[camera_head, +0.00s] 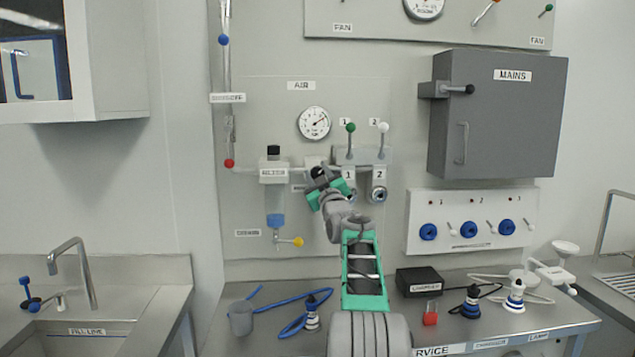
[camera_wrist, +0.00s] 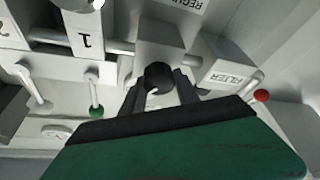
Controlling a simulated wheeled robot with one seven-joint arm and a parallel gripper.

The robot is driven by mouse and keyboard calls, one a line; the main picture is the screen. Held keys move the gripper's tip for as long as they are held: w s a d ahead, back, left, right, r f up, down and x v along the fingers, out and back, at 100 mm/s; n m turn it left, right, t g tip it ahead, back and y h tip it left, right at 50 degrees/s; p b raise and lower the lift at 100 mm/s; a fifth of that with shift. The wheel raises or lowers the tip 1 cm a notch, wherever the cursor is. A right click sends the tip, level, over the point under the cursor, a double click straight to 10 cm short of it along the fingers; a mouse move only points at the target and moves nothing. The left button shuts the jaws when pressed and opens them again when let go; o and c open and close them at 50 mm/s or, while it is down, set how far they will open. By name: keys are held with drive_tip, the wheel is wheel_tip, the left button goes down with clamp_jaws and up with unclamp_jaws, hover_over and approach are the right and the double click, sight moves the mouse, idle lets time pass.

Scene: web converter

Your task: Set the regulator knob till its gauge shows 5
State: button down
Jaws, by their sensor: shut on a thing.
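The regulator knob (camera_wrist: 158,76) is a round black knob. In the wrist view it sits between the two dark fingers of my gripper (camera_wrist: 160,89), which is shut on it. In the head view my gripper (camera_head: 322,180) is at the air panel, just below the gauge, and hides most of the knob. The round white gauge (camera_head: 314,123) hangs under the AIR label.
The clear filter bowl (camera_head: 275,205) with blue liquid is left of my gripper. The green lever (camera_head: 351,128) and white lever (camera_head: 383,128) stand close on the right. The grey MAINS box (camera_head: 500,115) juts out farther right. The bench below holds a cup, blue tubing and fittings.

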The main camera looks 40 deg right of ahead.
drive_tip(key=shift+n+y, duration=0.4)
drive_tip(key=c, duration=0.9)
unclamp_jaws()
drive_tip(key=shift+s, duration=0.1)
drive_tip(key=b+v, duration=0.3)
drive_tip(key=v, duration=0.4)
drive_tip(key=shift+s+f+b, duration=0.2)
drive_tip(key=shift+b, duration=0.2)
drive_tip(key=shift+a, duration=0.2)
